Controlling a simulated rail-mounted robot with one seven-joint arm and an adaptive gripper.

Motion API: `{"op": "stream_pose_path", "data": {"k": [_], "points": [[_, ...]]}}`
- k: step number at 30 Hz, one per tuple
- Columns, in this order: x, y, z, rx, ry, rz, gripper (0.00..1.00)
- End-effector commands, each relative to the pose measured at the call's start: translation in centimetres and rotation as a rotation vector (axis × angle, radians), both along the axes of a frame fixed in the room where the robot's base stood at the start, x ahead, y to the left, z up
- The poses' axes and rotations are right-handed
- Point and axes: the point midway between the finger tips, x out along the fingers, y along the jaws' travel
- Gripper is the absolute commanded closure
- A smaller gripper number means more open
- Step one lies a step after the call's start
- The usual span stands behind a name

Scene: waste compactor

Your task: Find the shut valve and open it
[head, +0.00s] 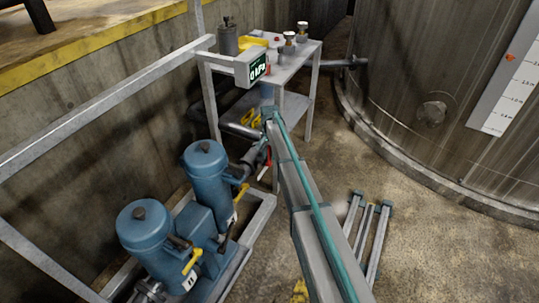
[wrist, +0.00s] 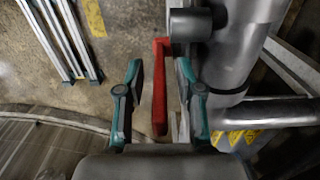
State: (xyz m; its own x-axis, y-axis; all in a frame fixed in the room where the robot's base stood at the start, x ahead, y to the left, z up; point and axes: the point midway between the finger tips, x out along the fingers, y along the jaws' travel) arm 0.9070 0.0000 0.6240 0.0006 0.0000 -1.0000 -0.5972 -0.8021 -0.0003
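A red lever handle (wrist: 160,92) runs up and down the wrist view, beside a grey pipe stub (wrist: 190,24). My gripper (wrist: 158,75) is open, with one finger on each side of the handle and gaps showing; it is not closed on it. In the head view a small red part (head: 265,168) shows near the end of my arm, by the pipe behind the blue pump units. Two yellow levers show there too, one by the rear blue unit (head: 242,193) and one by the front unit (head: 192,262). I cannot tell which valve is shut.
A large tank (head: 430,75) stands at right. Metal bars (head: 368,240) lie on the floor. In the wrist view a thick grey pipe (wrist: 240,50) is close to my right finger.

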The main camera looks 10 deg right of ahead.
Motion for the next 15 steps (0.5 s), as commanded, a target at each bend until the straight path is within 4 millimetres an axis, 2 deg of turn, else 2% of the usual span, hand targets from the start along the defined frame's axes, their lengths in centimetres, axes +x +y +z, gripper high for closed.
{"op": "stream_pose_path", "data": {"k": [4, 12, 15], "points": [[-0.03, 0.00, -0.78, 0.000, 0.001, 0.000, 0.64], [-0.03, 0.00, -0.88, 0.000, 0.000, 0.000, 0.64], [-0.03, 0.00, -0.87, 0.000, 0.000, 0.000, 0.79]]}}
